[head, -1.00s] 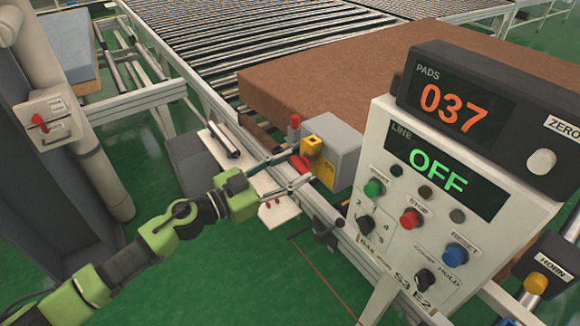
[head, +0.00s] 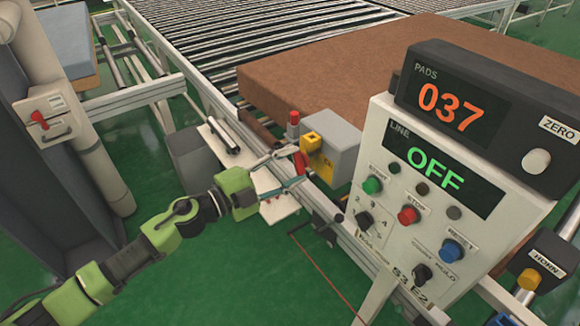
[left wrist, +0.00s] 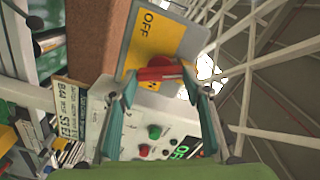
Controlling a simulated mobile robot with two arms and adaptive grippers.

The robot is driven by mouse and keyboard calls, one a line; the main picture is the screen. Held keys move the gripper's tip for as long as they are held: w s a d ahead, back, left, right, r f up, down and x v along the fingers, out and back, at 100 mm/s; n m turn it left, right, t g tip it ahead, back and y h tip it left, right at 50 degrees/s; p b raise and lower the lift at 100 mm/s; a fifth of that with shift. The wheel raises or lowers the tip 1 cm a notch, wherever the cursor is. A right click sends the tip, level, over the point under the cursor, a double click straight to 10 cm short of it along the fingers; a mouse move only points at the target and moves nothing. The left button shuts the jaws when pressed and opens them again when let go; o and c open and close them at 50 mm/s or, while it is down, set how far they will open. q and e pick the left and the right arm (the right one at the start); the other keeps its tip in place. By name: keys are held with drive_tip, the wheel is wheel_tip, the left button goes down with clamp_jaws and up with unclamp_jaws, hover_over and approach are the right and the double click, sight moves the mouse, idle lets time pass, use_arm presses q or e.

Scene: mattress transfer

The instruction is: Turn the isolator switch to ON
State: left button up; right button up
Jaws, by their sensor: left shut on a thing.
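The isolator switch is a grey box (head: 338,150) with a yellow plate (head: 321,166) on the conveyor's side rail. Its red handle (head: 300,163) shows between the fingers of my left gripper (head: 296,167). In the left wrist view the red handle (left wrist: 157,72) lies across the yellow plate (left wrist: 140,62), with the word OFF on the plate above it. My left gripper's teal fingers (left wrist: 166,88) are on either side of the handle, and the gripper is shut on it. An ON marking is not readable. My right gripper is not in view.
A control panel (head: 378,150) stands right of the switch, its LINE display (head: 440,165) reading OFF. A brown mattress pad (head: 350,75) lies on the roller conveyor behind. Another box with a red lever (head: 38,119) is on the left column. Open green floor lies below.

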use_arm(q)
drive_tip(key=m+b, duration=0.1)
drive_tip(key=m, duration=0.3)
drive_tip(key=shift+f+m, duration=0.1)
drive_tip(key=shift+m, duration=0.3)
idle(0.4)
drive_tip(key=o, duration=1.1)
drive_tip(key=v, duration=1.2)
